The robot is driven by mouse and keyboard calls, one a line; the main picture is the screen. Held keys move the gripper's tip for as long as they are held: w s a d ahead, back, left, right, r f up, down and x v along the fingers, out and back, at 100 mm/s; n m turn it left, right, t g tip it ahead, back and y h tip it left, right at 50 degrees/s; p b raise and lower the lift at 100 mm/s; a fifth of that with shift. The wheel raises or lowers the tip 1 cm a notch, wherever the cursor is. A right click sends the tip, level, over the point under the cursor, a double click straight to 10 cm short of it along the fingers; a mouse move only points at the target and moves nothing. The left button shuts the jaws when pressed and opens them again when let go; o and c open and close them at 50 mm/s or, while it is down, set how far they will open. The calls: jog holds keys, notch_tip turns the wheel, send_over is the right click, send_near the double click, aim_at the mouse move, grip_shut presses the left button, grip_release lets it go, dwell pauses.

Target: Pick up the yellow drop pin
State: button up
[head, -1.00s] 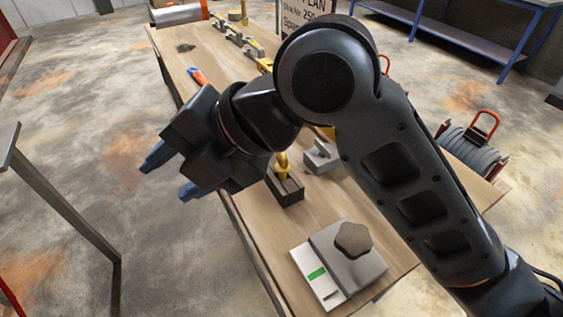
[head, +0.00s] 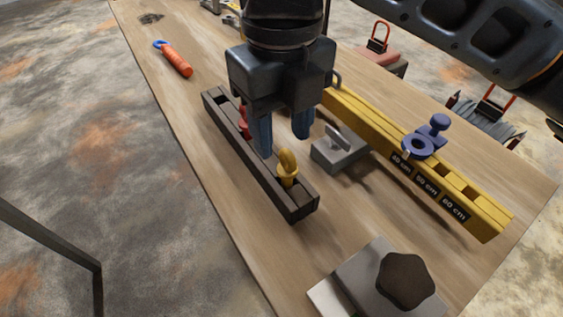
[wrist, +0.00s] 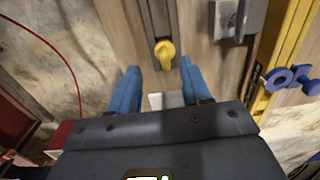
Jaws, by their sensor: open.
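The yellow drop pin (head: 287,167) stands upright in a slot near the front end of a dark narrow rack (head: 298,210) on the wooden bench. Its top is a rounded yellow ring. My gripper (head: 283,138) points down with blue fingers apart and empty, just behind and above the pin in the head view. In the wrist view the pin (wrist: 164,50) is ahead of the open fingers (wrist: 159,75), roughly centred between them. The fingers do not visibly touch it.
A red pin (head: 244,122) stands in the same rack, partly behind my gripper. An orange-handled tool (head: 177,60) lies further back.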

aim_at(287, 165)
jog(key=f, duration=0.7)
jog(key=shift+d+f, duration=0.2)
jog(key=shift+d, duration=0.15)
grip_shut()
